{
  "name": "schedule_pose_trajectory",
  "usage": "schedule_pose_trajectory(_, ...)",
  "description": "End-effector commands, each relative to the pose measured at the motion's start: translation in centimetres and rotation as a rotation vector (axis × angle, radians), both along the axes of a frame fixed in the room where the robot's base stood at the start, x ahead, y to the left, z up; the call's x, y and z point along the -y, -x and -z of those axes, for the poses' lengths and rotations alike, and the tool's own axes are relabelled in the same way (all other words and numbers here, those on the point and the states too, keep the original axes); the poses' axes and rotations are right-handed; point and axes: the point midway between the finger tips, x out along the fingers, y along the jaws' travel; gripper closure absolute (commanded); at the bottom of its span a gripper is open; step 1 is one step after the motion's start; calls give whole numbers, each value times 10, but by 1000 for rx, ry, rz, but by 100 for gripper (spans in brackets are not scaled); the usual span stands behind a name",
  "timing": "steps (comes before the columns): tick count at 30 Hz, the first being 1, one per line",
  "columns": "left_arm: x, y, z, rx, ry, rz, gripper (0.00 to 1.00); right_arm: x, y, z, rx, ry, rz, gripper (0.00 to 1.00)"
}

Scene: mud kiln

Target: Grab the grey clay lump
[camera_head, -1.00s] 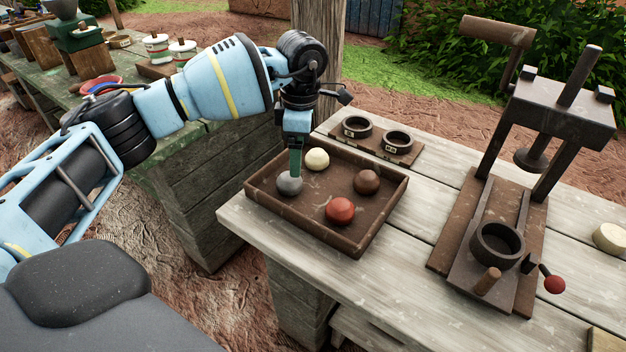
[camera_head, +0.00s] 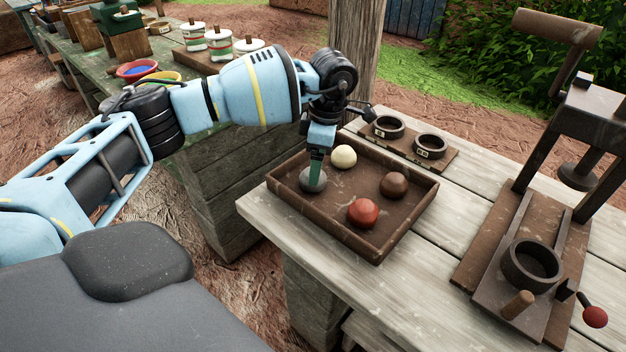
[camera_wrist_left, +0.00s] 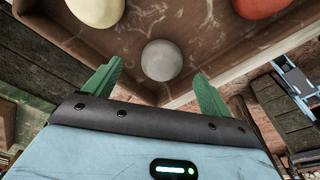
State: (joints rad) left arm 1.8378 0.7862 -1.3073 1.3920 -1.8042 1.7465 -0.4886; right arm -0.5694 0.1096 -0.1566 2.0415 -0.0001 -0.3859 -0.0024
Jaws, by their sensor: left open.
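The grey clay lump (camera_head: 313,180) is a round ball in the left corner of a brown wooden tray (camera_head: 375,247). My left gripper (camera_head: 316,168) points down at it, and its green fingers cover part of the lump in the head view. In the left wrist view, the grey clay lump (camera_wrist_left: 162,60) shows between the two open green fingertips (camera_wrist_left: 158,72), with a gap on each side. The fingers do not appear to touch it. My right gripper is not in view.
The tray also holds a cream ball (camera_head: 343,156), a brown ball (camera_head: 394,185) and a red ball (camera_head: 363,212). Behind it, a board (camera_head: 408,147) carries two dark rings. A press (camera_head: 540,220) stands to the right. Bare tabletop lies between tray and press.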

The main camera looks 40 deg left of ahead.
Motion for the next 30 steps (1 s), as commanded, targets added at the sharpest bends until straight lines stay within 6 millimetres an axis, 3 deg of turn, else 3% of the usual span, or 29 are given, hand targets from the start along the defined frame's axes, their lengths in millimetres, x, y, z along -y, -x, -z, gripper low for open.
schedule_pose_trajectory(7, -5, 8, 31, -2, -1, 0, 17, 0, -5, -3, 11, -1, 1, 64)
schedule_pose_trajectory(17, -6, 8, 37, 1, -1, -1, 17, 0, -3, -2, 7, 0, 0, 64)
schedule_pose_trajectory(30, -6, 8, 36, 1, 0, -1, 71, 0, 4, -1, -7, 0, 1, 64)
